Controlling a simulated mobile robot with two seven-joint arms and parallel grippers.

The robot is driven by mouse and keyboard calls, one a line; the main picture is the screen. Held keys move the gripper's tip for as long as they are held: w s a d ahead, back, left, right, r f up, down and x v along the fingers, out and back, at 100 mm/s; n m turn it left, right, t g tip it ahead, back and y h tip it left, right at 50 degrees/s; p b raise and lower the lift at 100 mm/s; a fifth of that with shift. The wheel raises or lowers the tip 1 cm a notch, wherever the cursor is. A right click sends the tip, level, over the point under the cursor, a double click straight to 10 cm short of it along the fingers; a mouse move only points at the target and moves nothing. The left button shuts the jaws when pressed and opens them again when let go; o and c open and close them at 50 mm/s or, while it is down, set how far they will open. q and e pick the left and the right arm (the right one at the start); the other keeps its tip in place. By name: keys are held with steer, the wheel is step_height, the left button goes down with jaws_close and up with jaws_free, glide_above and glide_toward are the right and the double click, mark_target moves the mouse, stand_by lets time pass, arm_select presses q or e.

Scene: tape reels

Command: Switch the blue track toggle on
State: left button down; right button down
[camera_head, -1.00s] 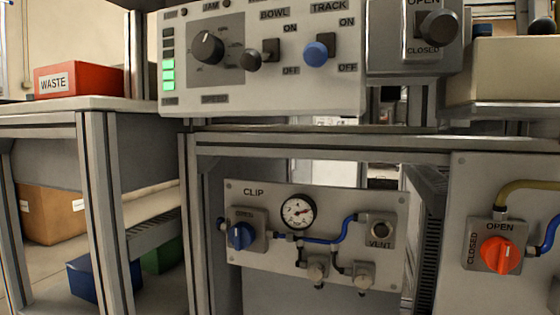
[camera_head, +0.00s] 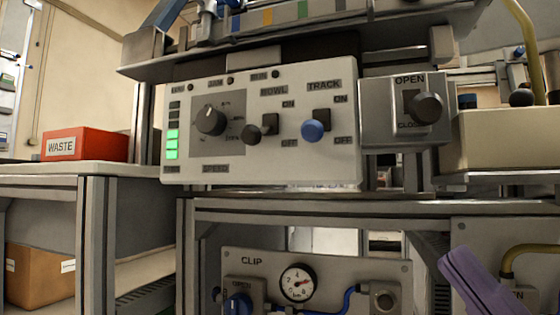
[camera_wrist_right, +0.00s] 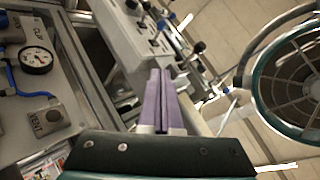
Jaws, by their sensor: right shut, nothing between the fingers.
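The blue track toggle (camera_head: 313,131) is on the right part of the pale control panel (camera_head: 235,170), under the TRACK label. Its blue knob points down toward the OFF side in the head view. A dark bowl toggle (camera_head: 253,138) sits to its left, also low. My right gripper (camera_head: 460,262) comes in at the lower right of the head view, with purple fingers, below and right of the panel and apart from it. In the right wrist view its purple fingers (camera_wrist_right: 163,75) are shut together and empty. My left gripper is not in view.
A grey OPEN/CLOSED box with a dark knob (camera_head: 426,108) adjoins the panel on the right. A beige bin (camera_head: 505,140) stands farther right. The CLIP board with a gauge (camera_head: 298,281) is below. A red WASTE box (camera_head: 85,144) sits on the left bench.

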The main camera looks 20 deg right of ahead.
glide_toward(316, 128)
steer(key=w+d+r, duration=0.2)
steer(key=w+d, duration=0.1)
steer(key=w, duration=0.1)
steer(key=a+r, duration=0.1)
steer(key=w+a+r, duration=0.1)
steer(key=a, duration=0.1)
steer(key=shift+a+r, duration=0.2)
steer(key=shift+r, duration=0.1)
